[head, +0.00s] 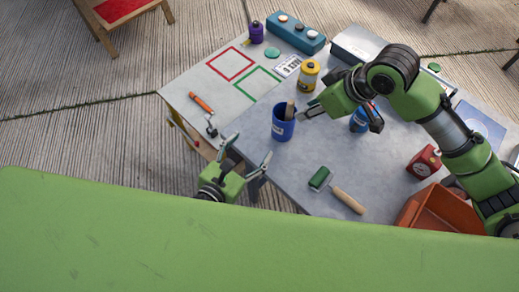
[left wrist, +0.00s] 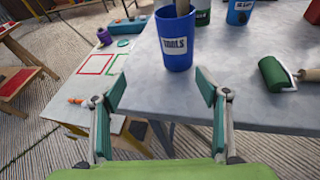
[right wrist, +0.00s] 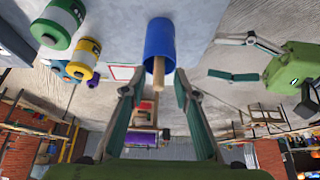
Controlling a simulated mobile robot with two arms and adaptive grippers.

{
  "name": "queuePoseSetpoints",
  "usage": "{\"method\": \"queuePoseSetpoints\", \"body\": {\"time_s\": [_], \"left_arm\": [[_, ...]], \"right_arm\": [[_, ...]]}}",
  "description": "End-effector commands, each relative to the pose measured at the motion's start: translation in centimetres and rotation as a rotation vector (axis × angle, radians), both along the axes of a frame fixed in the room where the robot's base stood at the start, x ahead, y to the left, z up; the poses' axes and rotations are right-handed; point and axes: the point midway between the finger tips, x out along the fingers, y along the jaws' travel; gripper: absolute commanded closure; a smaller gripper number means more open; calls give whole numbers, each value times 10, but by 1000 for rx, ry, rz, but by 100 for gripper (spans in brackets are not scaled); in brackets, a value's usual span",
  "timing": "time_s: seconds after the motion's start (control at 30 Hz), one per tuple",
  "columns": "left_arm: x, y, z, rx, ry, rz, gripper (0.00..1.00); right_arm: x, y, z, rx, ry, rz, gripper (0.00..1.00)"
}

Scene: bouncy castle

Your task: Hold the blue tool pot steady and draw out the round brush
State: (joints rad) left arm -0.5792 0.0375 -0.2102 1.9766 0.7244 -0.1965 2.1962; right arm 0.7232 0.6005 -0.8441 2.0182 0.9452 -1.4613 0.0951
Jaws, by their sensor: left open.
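The blue tool pot (head: 283,127) stands upright on the grey table; its "TOOLS" label shows in the left wrist view (left wrist: 176,45). The round brush's wooden handle (head: 290,107) sticks up out of the pot and shows in the right wrist view (right wrist: 157,66). My left gripper (head: 247,150) is open and empty at the table's near edge, its fingers pointing at the pot but apart from it. My right gripper (right wrist: 158,82) is open, its fingers pointing toward the pot and handle from the right. The brush's lower end is hidden inside the pot.
A green roller (head: 320,179) with a wooden handle lies right of my left gripper. A yellow-labelled jar (head: 308,75), a blue can (head: 360,119), a red clock (head: 424,162) and an orange bin (head: 440,208) stand nearby. The outlined squares (head: 230,64) at left are clear.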

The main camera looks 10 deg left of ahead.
Motion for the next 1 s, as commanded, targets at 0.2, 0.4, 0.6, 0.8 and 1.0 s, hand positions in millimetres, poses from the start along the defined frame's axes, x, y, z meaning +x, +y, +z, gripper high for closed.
{"method": "queuePoseSetpoints", "body": {"time_s": [0.2, 0.4, 0.6, 0.8, 1.0], "left_arm": [[-1, -30, 3, -93, 34, -41, 32], [21, -41, -4, -94, 33, -42, 32], [56, -57, -17, -92, 35, -43, 32], [88, -71, -28, -90, 35, -44, 32], [108, -81, -36, -90, 36, -43, 32]], "right_arm": [[0, 0, 0, 0, 0, 0, 72], [0, 0, 0, 0, 0, 0, 72], [0, 0, 0, 0, 0, 0, 72], [0, 0, 0, 0, 0, 0, 72], [0, 0, 0, 0, 0, 0, 72]]}}
